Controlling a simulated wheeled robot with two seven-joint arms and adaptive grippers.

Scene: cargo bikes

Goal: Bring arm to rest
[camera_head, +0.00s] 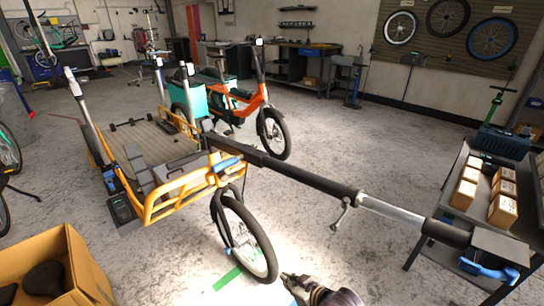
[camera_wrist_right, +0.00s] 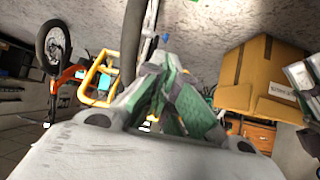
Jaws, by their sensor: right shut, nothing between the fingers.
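My right gripper (camera_head: 290,279) is at the bottom centre of the head view, low in front of the cargo bike's front wheel (camera_head: 245,238). It holds nothing. In the right wrist view its green-padded fingers (camera_wrist_right: 168,98) are closed together. The yellow cargo bike (camera_head: 178,197) stands at centre left with a flat wooden bed. My left gripper is not in view.
A long black and silver bar (camera_head: 390,211) crosses from the cargo bike to the right. A table with small boxes (camera_head: 466,194) stands at the right, and a cardboard box (camera_head: 40,253) at lower left. An orange bike (camera_head: 249,100) stands behind. Floor between is clear.

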